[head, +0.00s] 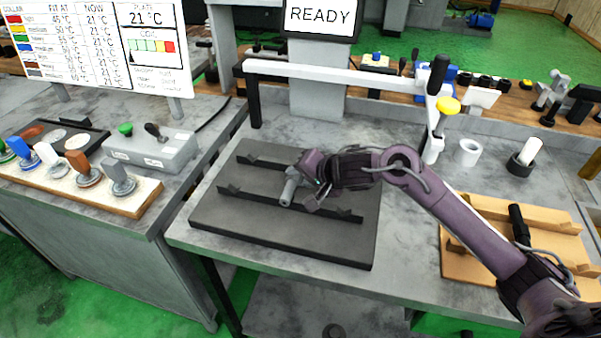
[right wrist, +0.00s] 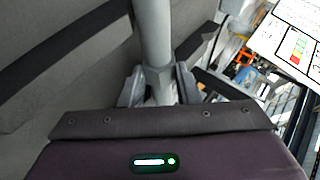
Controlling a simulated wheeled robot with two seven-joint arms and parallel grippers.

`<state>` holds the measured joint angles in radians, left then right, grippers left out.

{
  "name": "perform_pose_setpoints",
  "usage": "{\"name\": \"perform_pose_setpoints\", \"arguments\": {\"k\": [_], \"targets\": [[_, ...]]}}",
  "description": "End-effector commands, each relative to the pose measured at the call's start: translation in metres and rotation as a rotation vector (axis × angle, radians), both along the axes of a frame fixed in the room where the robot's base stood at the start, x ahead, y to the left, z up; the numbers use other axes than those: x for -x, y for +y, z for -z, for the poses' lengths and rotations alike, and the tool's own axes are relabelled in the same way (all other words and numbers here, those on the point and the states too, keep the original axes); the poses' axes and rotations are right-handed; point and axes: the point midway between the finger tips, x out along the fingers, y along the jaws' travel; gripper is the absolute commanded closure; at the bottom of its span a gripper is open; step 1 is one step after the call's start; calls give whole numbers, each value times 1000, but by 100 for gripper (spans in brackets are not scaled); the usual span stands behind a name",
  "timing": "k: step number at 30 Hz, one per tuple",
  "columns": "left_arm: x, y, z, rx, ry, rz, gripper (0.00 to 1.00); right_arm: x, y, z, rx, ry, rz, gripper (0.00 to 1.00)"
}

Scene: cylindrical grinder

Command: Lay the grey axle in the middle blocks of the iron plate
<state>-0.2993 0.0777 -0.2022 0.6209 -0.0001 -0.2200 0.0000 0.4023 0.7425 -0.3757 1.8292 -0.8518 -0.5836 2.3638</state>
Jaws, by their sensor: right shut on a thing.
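The iron plate (head: 240,222) is a dark slab on the grey bench, with two raised dark rails (head: 270,203) carrying small blocks. My right gripper (head: 303,190) is over the middle of the plate, shut on the grey axle (head: 288,192). The axle's near end shows by the front rail; its far part is hidden behind the gripper and wrist. In the right wrist view the axle (right wrist: 152,38) runs away between the two fingers (right wrist: 157,88), with dark rails on both sides. I cannot tell whether it touches the blocks. My left gripper is out of view.
A white bar on a stand (head: 330,73) spans behind the plate. A wooden rack (head: 460,268) with a black-handled piece is at the right. Colored-handled stamps (head: 120,180) sit at left.

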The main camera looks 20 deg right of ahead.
Motion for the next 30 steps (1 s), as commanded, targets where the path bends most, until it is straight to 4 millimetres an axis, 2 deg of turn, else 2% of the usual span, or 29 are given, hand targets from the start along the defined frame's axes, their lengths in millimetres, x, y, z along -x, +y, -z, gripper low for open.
{"name": "perform_pose_setpoints", "arguments": {"k": [14, 15, 20, 30], "targets": [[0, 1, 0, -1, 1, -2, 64, -1, 0, -2, -3, -7, 0, 100], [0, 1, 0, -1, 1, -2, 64, -1, 0, -2, -3, -7, 0, 69], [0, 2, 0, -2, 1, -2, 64, -1, 0, -1, -2, -5, 0, 48], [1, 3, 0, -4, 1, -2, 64, 3, -1, 2, 2, 4, -1, 46]]}}
